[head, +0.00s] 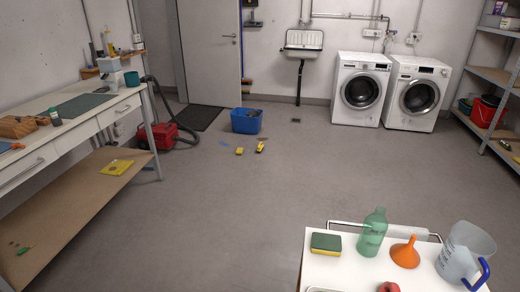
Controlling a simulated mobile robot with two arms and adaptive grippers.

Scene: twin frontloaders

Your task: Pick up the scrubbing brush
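I cannot make out a scrubbing brush for certain. A small yellow item with a dark part (260,147) lies on the floor in front of the blue bin; it is too small to tell whether it is a brush. A smaller yellow block (239,151) lies to its left, and a flat blue piece (224,142) lies further left. Neither of my grippers is in view.
A white cart (318,268) at the front right holds a green-yellow sponge (326,243), green bottle (372,233), orange funnel (405,253) and clear jug (463,255). A blue bin (246,122), red vacuum (160,135) and workbench (60,110) stand further off. The middle floor is clear.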

